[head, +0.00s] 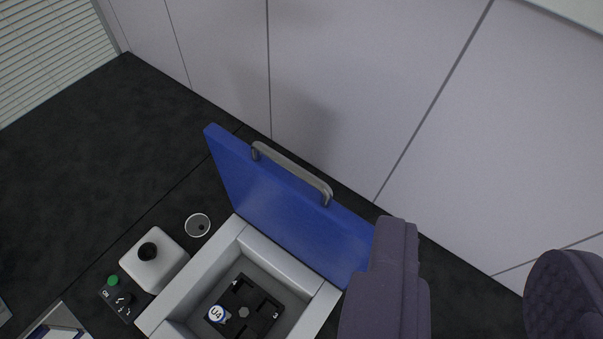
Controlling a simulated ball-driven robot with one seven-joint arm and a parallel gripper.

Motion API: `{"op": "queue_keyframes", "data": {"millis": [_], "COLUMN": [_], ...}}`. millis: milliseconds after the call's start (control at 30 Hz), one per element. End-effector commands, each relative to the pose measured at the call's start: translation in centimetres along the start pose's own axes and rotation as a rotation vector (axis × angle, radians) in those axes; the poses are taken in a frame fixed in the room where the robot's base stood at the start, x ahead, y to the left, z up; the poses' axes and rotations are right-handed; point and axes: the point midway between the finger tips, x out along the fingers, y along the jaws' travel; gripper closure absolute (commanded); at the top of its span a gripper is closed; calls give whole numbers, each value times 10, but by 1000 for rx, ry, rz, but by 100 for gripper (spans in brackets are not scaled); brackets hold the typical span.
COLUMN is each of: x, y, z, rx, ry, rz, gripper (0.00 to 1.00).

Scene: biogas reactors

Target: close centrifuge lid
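The centrifuge (206,275) is at the lower middle of the head view, a light grey box with a square opening. Its blue lid (282,212) stands raised on the far side, with a grey bar handle (292,172) near its upper edge. Inside is a black rotor (245,308) with numbered slots and a vial with a white cap marked U4 (216,314). My gripper (457,300) shows at the lower right as two dark purple fingers set wide apart with nothing between them. The left finger overlaps the lid's right edge in the picture; I cannot tell whether they touch.
A small control panel with a green button (113,281) and a round clear dish (197,225) are nearby. White wall panels (370,70) rise behind. The dark counter (80,160) is clear at upper left.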

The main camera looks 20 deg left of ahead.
Motion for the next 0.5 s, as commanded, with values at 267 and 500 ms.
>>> {"op": "queue_keyframes", "data": {"millis": [267, 500], "x": [52, 113], "y": [-17, -51], "z": [-25, -30], "rx": [-230, -578], "ry": [-189, -436], "rz": [-89, -276], "gripper": [62, 62]}}
